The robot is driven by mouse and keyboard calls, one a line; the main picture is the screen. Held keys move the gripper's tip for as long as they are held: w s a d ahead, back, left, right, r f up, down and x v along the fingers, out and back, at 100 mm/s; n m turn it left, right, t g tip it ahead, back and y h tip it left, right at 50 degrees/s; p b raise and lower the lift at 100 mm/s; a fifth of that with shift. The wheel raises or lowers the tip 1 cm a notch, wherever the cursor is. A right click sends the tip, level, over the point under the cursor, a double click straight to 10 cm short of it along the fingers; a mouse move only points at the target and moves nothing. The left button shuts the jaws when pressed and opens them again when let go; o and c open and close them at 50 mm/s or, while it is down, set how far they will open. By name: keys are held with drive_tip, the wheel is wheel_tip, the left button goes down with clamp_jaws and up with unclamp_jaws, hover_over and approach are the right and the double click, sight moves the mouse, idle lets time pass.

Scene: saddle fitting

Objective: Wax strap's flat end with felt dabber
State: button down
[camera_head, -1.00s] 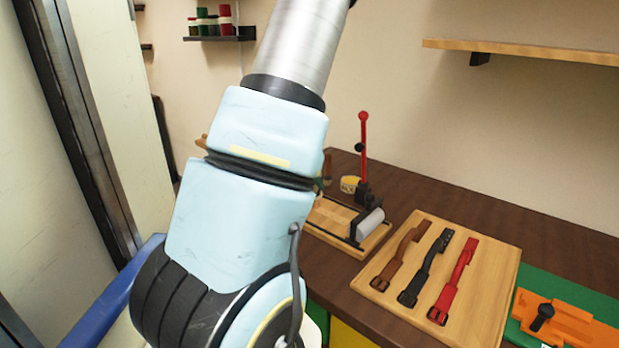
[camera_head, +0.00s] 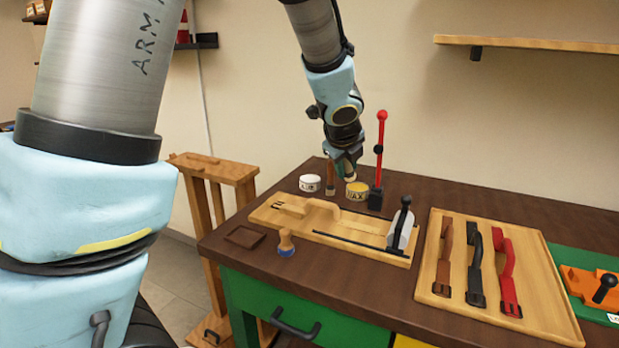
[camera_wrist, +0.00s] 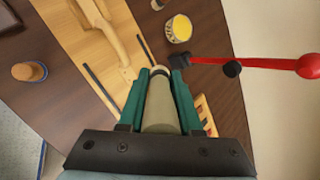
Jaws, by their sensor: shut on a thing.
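My gripper (camera_head: 347,170) is above the back of the bench, near the wax tin (camera_head: 357,191). In the wrist view my gripper (camera_wrist: 160,92) has its green fingers shut on a pale cylinder with a dark band near its far end, apparently the felt dabber (camera_wrist: 159,103). The open tin with yellow wax (camera_wrist: 179,28) lies ahead of the fingertips, apart from the dabber. A pale tan strap (camera_head: 310,208) with a buckle-like end lies on the wooden clamp board (camera_head: 262,217); it also shows in the wrist view (camera_wrist: 108,32). The dabber's tip is hard to make out.
A red-knobbed lever (camera_head: 381,150) stands just right of the wax tin. A white tin (camera_head: 310,183) and an upright brown item (camera_head: 330,178) stand to its left. A wooden knob tool (camera_head: 286,243) is at the front. A tray (camera_head: 434,282) holds brown, black and red straps.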

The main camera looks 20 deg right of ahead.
drive_tip(key=shift+f+b, duration=0.35)
drive_tip(key=shift+f, duration=0.05)
wheel_tip(320, 180, down, 4)
drive_tip(key=b, duration=0.3)
drive_tip(key=shift+b, duration=0.4)
